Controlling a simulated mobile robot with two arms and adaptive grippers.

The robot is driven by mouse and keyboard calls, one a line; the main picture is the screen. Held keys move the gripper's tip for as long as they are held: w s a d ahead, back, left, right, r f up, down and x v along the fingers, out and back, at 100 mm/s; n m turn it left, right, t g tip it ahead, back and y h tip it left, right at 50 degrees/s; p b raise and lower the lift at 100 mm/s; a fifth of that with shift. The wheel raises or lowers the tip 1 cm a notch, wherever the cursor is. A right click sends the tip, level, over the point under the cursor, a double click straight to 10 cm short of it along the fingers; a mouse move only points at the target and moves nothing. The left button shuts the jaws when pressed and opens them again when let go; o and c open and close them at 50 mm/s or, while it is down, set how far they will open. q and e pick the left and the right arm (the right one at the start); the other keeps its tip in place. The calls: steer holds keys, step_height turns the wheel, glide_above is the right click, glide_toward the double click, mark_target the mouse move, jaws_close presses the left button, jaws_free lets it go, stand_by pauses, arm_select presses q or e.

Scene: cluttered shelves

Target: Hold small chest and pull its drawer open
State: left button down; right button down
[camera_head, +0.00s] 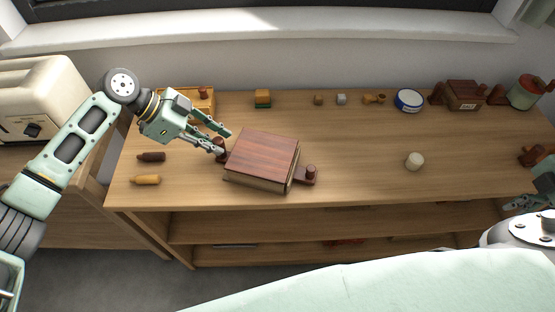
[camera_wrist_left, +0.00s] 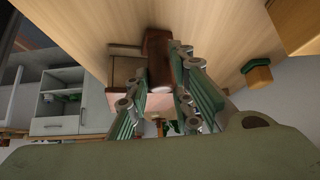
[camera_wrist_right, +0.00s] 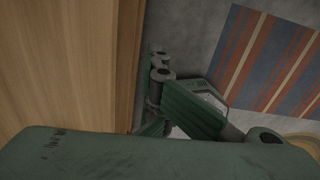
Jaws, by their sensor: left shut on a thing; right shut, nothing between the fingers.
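A dark reddish-brown wooden box (camera_head: 262,158), apparently the small chest, sits turned at an angle on the left half of the shelf top, with a paler lower edge. A dark peg on a small block (camera_head: 308,175) stands at its right side. My left gripper (camera_head: 224,143) is at the box's left side, shut on a dark reddish-brown post (camera_head: 220,156). In the left wrist view the post (camera_wrist_left: 159,55) is between the fingers. I cannot make out a drawer gap. My right gripper (camera_head: 524,203) is shut and empty beyond the shelf's front right, away from the box.
A cream toaster (camera_head: 40,98) stands far left. Two small bottles (camera_head: 150,157) (camera_head: 146,180) lie front left. A tray (camera_head: 205,99) and small blocks (camera_head: 263,98) line the back. A blue-rimmed tin (camera_head: 408,100) and another brown box (camera_head: 465,94) are back right.

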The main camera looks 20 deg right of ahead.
steer(key=s+d, duration=0.3)
steer(key=d, duration=0.2)
steer(key=shift+s+d, duration=0.15)
steer(key=shift+s, duration=0.25)
stand_by(3.8)
step_height(320, 180, up, 12)
stand_by(0.8)
